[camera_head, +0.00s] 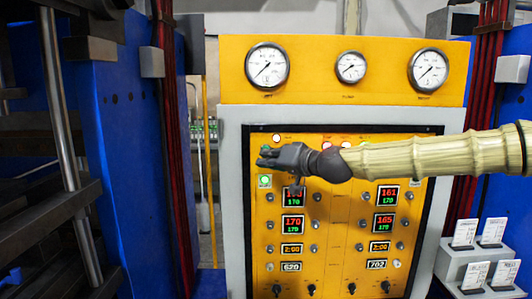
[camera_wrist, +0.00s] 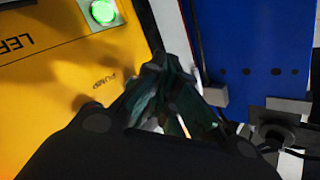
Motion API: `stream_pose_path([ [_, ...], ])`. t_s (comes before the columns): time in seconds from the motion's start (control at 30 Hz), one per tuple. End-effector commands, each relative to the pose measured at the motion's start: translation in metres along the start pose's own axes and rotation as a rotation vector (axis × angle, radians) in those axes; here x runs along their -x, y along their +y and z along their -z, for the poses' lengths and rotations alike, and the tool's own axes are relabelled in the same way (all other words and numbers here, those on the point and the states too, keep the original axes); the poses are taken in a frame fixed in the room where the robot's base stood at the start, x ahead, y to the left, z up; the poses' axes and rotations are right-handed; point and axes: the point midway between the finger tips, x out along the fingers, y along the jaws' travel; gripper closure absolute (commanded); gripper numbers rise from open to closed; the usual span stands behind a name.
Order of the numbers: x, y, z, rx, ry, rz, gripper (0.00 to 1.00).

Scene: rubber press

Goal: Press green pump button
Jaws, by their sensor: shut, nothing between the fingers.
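The yellow control panel (camera_head: 340,215) faces me. A small green button (camera_head: 266,148) shows at its upper left, partly covered by my gripper's fingertips. My gripper (camera_head: 263,157) reaches in from the right, its fingers shut and empty, pointing left. In the wrist view my gripper (camera_wrist: 155,66) has its fingertips together close to the printed word PUMP (camera_wrist: 110,80). No pump button shows there; the fingers may hide it. A lit green button (camera_wrist: 103,12) in a pale square frame lies beyond; it also shows below my gripper in the head view (camera_head: 264,181). I cannot tell whether the fingertips touch the panel.
Three dial gauges (camera_head: 267,66) sit on the yellow board above. Lit displays (camera_head: 293,224) and several knobs fill the panel below my gripper. A blue press frame (camera_head: 125,150) stands at left. A grey card holder (camera_head: 470,268) is at lower right.

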Motion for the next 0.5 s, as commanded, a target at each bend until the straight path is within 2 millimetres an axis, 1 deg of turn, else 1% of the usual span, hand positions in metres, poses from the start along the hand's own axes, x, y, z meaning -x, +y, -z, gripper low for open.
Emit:
stream_pose_path([
  [0.3,0.0007,-0.0008,-0.0005,0.0,0.0,0.0,1.0],
  [0.5,0.0088,-0.0072,-0.007,0.001,-0.001,0.001,1.0],
])
